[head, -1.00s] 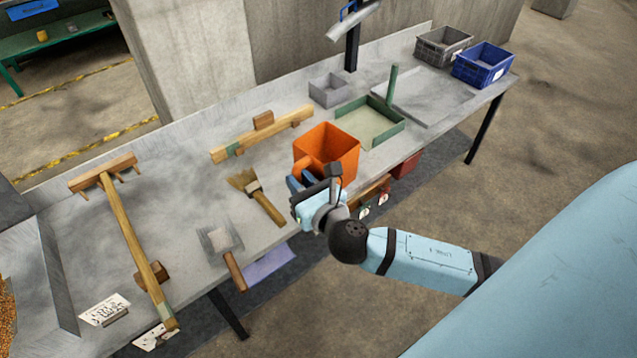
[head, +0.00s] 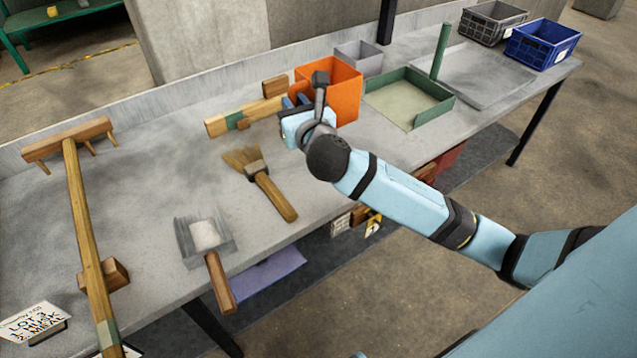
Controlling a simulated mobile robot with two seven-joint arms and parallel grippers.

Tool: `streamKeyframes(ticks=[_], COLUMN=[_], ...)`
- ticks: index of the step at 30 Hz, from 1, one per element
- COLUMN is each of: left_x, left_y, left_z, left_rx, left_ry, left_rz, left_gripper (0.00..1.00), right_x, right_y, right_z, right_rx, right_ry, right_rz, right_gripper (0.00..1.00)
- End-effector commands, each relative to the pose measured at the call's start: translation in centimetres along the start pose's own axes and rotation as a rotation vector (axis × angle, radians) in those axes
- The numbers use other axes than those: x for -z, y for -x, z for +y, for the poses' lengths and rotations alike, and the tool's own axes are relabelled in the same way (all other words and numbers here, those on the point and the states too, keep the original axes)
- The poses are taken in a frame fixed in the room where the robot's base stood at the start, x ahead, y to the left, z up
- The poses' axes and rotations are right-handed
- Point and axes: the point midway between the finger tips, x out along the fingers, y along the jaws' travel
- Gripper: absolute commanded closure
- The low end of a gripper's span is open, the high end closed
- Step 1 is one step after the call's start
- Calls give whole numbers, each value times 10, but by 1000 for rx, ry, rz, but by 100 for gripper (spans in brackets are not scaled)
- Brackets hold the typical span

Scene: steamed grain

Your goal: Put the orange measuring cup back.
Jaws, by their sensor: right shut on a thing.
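The orange measuring cup (head: 344,92) is a square, open-topped box at the back half of the grey table, left of the green tray. My right gripper (head: 297,106) is at the cup's near left side, shut on it; the fingers and the grip spot are partly hidden by the gripper body. The cup looks upright. Whether its base touches the table I cannot tell. My left gripper is not in view.
Close around the cup are a grey box (head: 357,55), a green tray (head: 410,100) with an upright post, and a wooden beam (head: 240,116). A brush (head: 268,185), a small scoop (head: 206,240) and a wooden rake (head: 80,215) lie leftward. Blue (head: 541,45) and grey (head: 492,22) crates stand far right.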

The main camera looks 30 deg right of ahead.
Motion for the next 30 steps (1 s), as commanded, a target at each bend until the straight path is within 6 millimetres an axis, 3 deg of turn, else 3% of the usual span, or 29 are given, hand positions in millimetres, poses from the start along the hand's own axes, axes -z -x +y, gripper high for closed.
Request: streamKeyframes(ticks=[7,18,30], left_x=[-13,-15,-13], left_y=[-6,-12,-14], left_z=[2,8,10], left_rx=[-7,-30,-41], left_ry=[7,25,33], left_rz=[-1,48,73], left_gripper=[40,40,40], right_x=[29,124,162], right_y=[-4,-4,-4], right_z=[0,0,0], right_rx=[3,3,3], right_ry=[0,0,0], right_rz=[5,5,3], right_gripper=[100,100,100])
